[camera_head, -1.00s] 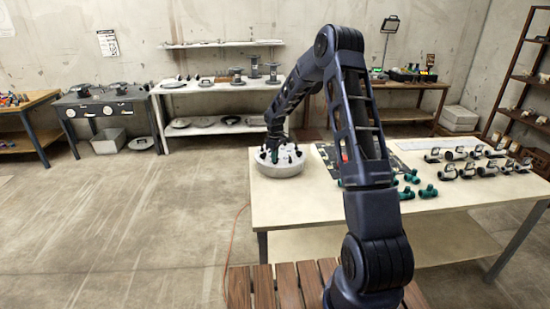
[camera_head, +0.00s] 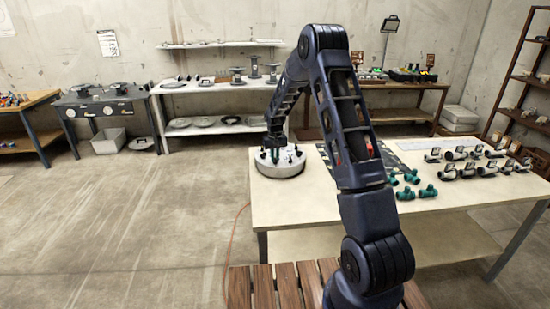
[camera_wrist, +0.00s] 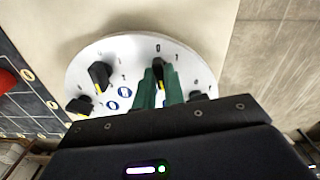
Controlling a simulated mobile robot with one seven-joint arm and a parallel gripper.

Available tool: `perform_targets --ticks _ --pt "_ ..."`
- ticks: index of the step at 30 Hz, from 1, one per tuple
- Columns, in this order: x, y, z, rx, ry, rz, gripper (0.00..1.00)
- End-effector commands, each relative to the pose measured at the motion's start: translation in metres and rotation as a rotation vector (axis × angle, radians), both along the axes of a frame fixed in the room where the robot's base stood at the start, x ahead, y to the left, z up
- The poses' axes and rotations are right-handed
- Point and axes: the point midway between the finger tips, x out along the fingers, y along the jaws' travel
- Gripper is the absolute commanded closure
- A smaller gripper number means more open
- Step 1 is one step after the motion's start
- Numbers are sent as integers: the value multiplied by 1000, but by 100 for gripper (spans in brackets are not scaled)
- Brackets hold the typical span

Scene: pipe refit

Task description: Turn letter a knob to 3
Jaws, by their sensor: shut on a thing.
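A round white dial panel (camera_head: 278,170) with several black knobs sits on the near table's left end. It also fills the upper middle of the wrist view (camera_wrist: 205,62). My gripper (camera_wrist: 160,72) has green fingers shut on a black knob (camera_wrist: 158,68) with a yellow mark; the fingers hide part of it. A "0" is printed just beyond this knob. Other black knobs with yellow marks stand at the left (camera_wrist: 100,74) and lower left (camera_wrist: 80,105), and one at the right (camera_wrist: 198,96) is partly hidden. I cannot read which letter the held knob has. In the head view my gripper (camera_head: 277,152) is over the panel.
Green pipe fittings (camera_head: 411,176) and several grey valve pieces (camera_head: 470,165) lie on the table (camera_head: 330,205) right of the panel. A dark marked mat (camera_head: 390,158) lies between. The floor left of the table is clear.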

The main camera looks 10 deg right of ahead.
Motion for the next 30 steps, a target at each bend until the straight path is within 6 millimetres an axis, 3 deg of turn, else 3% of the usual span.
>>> perform_targets --ticks 9,24,25,27,30 --pt "0 1 0 1 -2 -102 100" --pt "1 0 0 0 -2 -118 100" --pt "1 0 0 0 -2 -118 85" --pt "1 0 0 0 -2 -118 72" --pt "0 0 0 0 -1 -118 67"
